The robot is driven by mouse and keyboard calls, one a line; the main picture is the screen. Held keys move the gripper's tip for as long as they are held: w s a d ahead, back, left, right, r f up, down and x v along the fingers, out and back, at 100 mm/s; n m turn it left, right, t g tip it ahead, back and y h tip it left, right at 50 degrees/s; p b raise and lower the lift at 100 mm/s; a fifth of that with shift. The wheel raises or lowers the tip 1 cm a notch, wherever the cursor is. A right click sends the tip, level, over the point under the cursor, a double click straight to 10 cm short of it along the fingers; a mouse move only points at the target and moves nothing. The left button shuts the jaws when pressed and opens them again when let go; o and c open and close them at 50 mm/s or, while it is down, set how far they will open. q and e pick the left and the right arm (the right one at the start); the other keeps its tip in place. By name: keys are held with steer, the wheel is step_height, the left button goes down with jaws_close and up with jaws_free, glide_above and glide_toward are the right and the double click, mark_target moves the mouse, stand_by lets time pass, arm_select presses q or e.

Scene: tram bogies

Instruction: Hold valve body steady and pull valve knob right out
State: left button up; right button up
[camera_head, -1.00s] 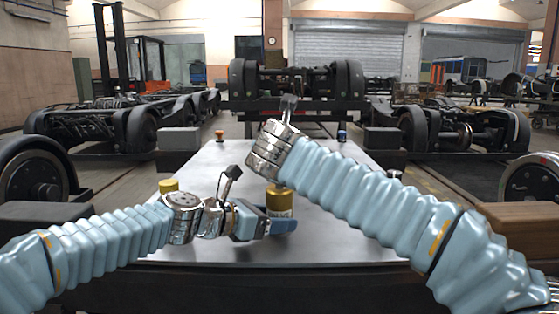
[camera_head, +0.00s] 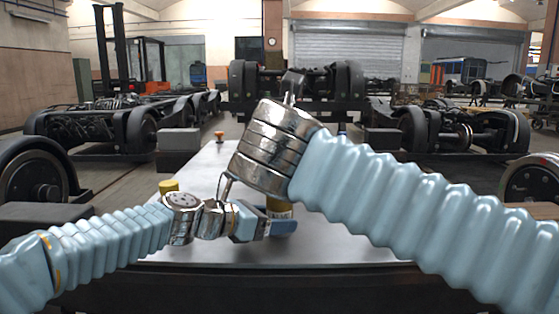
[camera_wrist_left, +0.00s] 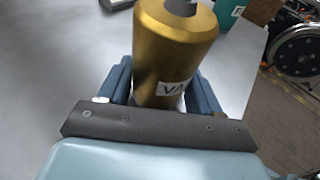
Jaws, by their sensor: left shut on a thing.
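The valve body (camera_head: 280,208) is a gold cylinder on the grey table. In the left wrist view the gold body (camera_wrist_left: 170,50) carries a partly seen white label, and its top shows a dark round spot that may be a hole or part of the knob. My left gripper (camera_head: 278,225) is shut on the valve body low down, with a blue finger on each side. My right arm's wrist (camera_head: 275,150) hangs above and in front of the valve. It hides the valve's top in the head view. The right gripper's fingers and the valve knob cannot be made out.
The table (camera_head: 330,250) is mostly clear around the valve. A yellow cylinder (camera_head: 168,186) stands left, behind my left arm. An orange knob-shaped thing (camera_head: 219,135) is at the far left edge. A teal object (camera_wrist_left: 229,12) is beyond the valve in the left wrist view.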

arm_select(q)
steer(key=o, duration=0.9)
steer(key=shift+c, duration=0.2)
steer(key=shift+a, duration=0.1)
